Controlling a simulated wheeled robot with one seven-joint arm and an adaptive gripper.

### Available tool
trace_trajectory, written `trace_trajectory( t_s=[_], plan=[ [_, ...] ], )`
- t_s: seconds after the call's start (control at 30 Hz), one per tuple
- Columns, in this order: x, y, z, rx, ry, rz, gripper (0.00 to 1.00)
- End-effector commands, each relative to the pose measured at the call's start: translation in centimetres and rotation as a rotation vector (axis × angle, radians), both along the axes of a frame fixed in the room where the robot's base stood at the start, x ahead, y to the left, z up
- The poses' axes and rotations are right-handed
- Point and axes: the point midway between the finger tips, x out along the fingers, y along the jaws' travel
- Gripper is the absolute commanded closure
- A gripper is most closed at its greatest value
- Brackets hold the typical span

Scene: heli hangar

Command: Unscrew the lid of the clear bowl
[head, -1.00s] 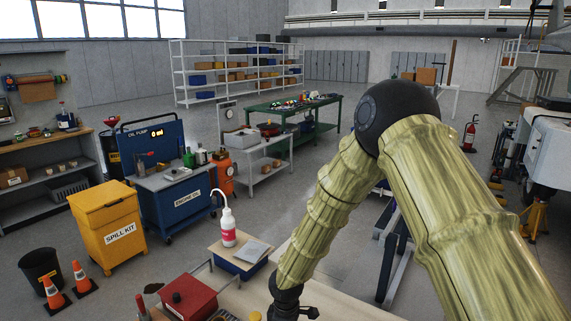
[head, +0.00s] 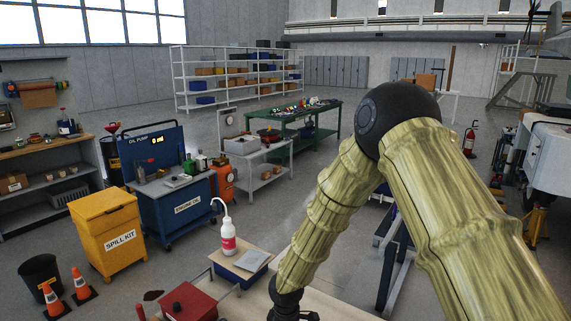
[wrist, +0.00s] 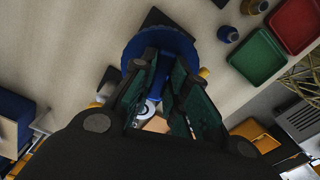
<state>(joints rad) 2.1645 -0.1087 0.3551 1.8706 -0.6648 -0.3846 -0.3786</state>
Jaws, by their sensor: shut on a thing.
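A blue round lid (wrist: 133,53) shows in the wrist view, beyond and around the fingertips of my gripper (wrist: 162,62). The two dark green-padded fingers are closed in over its middle, shut on it. The clear bowl cannot be made out; whatever is under the lid is hidden by the lid and fingers.
In the wrist view, a green tray (wrist: 256,58) and a red tray (wrist: 296,24) lie at upper right, near small dark jars (wrist: 228,33). A dark flat piece (wrist: 157,18) lies beside the lid. In the head view, a white bottle (head: 228,238) and red box (head: 190,303) stand left of my arm.

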Motion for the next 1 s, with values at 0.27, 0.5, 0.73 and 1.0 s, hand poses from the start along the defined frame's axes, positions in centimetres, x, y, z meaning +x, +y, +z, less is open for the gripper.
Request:
trace_trajectory(
  t_s=[0.27, 0.5, 0.73, 1.0],
  plan=[
    [0.0, 0.0, 0.5, 0.0, 0.0, 0.0, 1.0],
    [0.0, 0.0, 1.6, 0.0, 0.0, 0.0, 1.0],
    [0.0, 0.0, 2.7, 0.0, 0.0, -0.001, 1.0],
    [0.0, 0.0, 3.1, 0.0, 0.0, -0.001, 1.0]
  ],
)
